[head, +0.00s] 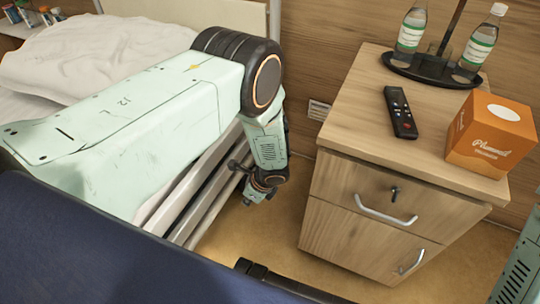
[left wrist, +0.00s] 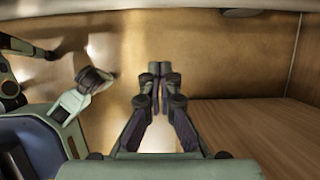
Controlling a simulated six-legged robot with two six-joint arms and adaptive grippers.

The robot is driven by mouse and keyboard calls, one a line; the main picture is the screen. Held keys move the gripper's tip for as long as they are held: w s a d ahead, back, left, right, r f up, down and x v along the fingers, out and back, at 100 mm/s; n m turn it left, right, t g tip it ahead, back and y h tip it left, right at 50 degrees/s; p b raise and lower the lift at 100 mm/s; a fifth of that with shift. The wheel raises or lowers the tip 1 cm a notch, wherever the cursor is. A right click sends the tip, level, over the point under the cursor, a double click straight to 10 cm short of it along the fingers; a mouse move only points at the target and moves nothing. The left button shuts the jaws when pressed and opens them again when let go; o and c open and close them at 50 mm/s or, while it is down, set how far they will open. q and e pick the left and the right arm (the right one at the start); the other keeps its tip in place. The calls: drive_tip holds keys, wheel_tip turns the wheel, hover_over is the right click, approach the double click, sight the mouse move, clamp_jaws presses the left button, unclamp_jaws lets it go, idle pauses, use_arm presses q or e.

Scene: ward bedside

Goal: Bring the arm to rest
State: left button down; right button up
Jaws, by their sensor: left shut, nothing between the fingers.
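My left arm reaches in from the left in the head view, over the bed's side, and bends down at its black joint. My left gripper (head: 257,193) hangs low between the bed and the bedside cabinet (head: 345,225), partly hidden by its wrist. In the left wrist view its two dark fingers (left wrist: 160,74) are together with nothing between them. Bare floor shows beyond the fingertips. My right gripper is not in view; only a pale green part of mine shows at the lower right edge of the head view.
On the cabinet stand two water bottles (head: 410,32) (head: 480,45) on a dark stand base (head: 432,70), a black remote (head: 400,112) and an orange tissue box (head: 492,135). The bed rail (head: 205,190) runs close to the left arm. Open floor (head: 300,245) lies before the cabinet.

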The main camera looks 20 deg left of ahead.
use_arm(q)
drive_tip(key=s+d+f+n+h, duration=0.2)
drive_tip(key=s+d+n+h, duration=0.45)
drive_tip(key=s, duration=0.55)
drive_tip(key=s+a+r+n+y+p, duration=0.1)
drive_tip(key=s+a+r+n+p, duration=0.1)
drive_tip(key=s+r+n, duration=0.4)
drive_tip(key=s+a+r+n+y+p, duration=0.1)
drive_tip(key=s+a+r+n+p, duration=0.2)
drive_tip(key=s+r+n, duration=0.4)
drive_tip(key=shift+s+a+r+p, duration=0.2)
drive_tip(key=shift+s+r+p, duration=0.3)
drive_tip(key=shift+s+r, duration=1.1)
